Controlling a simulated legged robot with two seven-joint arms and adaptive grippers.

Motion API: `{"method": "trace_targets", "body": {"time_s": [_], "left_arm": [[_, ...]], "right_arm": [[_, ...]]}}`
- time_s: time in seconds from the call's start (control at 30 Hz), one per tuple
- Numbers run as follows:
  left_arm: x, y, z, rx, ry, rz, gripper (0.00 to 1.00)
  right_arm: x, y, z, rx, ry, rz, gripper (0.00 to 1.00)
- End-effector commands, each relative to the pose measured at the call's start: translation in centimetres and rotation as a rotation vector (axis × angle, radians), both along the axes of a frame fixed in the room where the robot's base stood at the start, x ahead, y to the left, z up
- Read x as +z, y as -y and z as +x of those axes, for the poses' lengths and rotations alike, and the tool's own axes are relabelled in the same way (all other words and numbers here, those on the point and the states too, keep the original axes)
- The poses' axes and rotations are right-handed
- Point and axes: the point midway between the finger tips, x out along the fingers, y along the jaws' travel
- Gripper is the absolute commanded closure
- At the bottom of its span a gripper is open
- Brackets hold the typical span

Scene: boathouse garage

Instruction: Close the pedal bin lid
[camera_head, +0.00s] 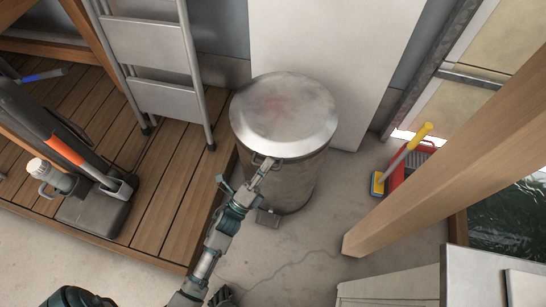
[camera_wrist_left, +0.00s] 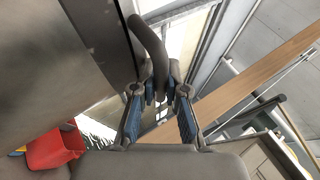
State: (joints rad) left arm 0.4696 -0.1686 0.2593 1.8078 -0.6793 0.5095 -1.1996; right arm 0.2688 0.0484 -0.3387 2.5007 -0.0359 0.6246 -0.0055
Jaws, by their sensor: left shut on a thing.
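The pedal bin (camera_head: 292,188) is a grey metal drum standing on the concrete floor. Its round lid (camera_head: 284,108), with a faint reddish patch, lies over the top and looks down; I cannot tell whether a thin gap is left. The pedal (camera_head: 268,218) is low at its front. My left gripper (camera_head: 263,166) is at the lid's front edge. In the left wrist view my left gripper (camera_wrist_left: 160,85) is shut on a dark bent handle (camera_wrist_left: 149,42), which appears to belong to the lid. My right gripper is not in view.
A wooden deck (camera_head: 160,215) with a stepladder (camera_head: 155,60) and a vacuum cleaner (camera_head: 75,150) is left. A yellow-handled brush (camera_head: 403,158) and a red dustpan (camera_head: 408,165) are right, behind a wooden post (camera_head: 450,160). A white panel (camera_head: 335,50) stands behind the bin.

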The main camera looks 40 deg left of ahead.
Motion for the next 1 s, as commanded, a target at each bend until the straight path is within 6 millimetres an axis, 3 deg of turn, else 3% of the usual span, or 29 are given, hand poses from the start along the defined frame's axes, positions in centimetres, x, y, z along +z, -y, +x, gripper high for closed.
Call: {"method": "trace_targets", "body": {"time_s": [0.03,0.07,0.1,0.57,0.67,1.0], "left_arm": [[0.1,-0.1,0.1,0.002,-0.002,-0.002,1.00],[0.2,-0.1,0.1,0.001,-0.001,-0.003,0.86],[0.2,-0.1,0.1,0.001,-0.001,-0.003,0.79],[0.2,0.0,-0.2,-0.001,0.002,-0.002,0.79],[-0.4,0.0,-1.1,-0.001,0.000,-0.003,0.79],[-4.2,0.0,-7.4,-0.001,-0.002,-0.002,0.79]], "right_arm": [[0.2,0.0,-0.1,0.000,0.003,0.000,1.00],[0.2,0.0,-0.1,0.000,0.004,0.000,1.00],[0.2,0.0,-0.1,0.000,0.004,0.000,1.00],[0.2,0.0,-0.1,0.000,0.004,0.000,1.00],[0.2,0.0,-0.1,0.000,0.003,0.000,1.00],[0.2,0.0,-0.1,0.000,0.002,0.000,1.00]]}}
